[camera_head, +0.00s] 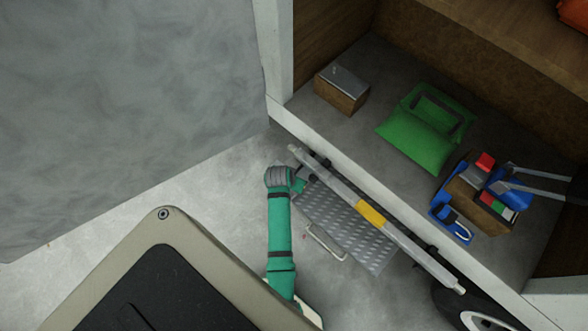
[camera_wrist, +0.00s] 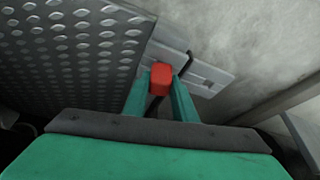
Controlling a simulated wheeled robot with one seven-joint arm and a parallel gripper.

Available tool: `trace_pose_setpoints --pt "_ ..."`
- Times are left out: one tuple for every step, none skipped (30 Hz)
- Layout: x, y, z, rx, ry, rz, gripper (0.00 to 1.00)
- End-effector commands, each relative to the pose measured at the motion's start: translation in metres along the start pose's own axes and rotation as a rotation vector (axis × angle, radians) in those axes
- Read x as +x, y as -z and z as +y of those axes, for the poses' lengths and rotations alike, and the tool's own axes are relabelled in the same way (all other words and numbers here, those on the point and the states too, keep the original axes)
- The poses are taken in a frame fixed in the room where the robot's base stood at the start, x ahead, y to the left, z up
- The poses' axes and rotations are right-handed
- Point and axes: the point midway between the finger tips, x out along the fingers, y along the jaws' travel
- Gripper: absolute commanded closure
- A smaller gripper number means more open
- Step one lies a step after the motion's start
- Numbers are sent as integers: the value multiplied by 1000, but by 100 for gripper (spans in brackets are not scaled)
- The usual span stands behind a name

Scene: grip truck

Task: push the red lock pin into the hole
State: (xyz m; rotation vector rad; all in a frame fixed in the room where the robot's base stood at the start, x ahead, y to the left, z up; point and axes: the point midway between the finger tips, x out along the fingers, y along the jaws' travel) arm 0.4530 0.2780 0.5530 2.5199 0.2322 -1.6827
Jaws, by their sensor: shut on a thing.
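The red lock pin (camera_wrist: 161,76) shows in the wrist view as a red block between my gripper's two green fingers. My gripper (camera_wrist: 160,88) is shut on it. Beyond the pin is a grey metal bracket (camera_wrist: 205,76) beside the diamond-plate step (camera_wrist: 75,40). The hole is not visible, and I cannot tell how far the pin sits in it. In the head view, my gripper (camera_head: 299,184) is at the upper left end of the diamond-plate step (camera_head: 345,228); the pin is too hidden to make out there.
A long grey bar with a yellow band (camera_head: 371,214) runs along the truck's edge above the step. Inside the truck bed are a box (camera_head: 341,88), a green bag (camera_head: 415,138) and a tool crate (camera_head: 483,212). A wheel (camera_head: 480,318) is at the lower right. Open floor lies left.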

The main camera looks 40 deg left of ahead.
Motion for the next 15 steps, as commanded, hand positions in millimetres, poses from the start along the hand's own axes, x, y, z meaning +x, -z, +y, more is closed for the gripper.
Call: trace_pose_setpoints --pt "0 0 0 0 0 0 99" --pt "0 0 0 0 0 0 99" --pt "0 0 0 0 0 0 99" --pt "0 0 0 0 0 0 99" --pt "0 0 0 0 0 0 99" --pt "0 0 0 0 0 0 99" --pt "0 0 0 0 0 0 99" --pt "1 0 0 0 0 1 99" --pt "1 0 0 0 0 1 99" --pt "2 0 0 0 0 1 99" --pt "2 0 0 0 0 1 99" --pt "2 -1 0 0 0 1 99" --pt "3 -1 0 0 0 1 99" --pt "3 -1 0 0 1 1 99" --pt "3 -1 0 0 1 1 99"
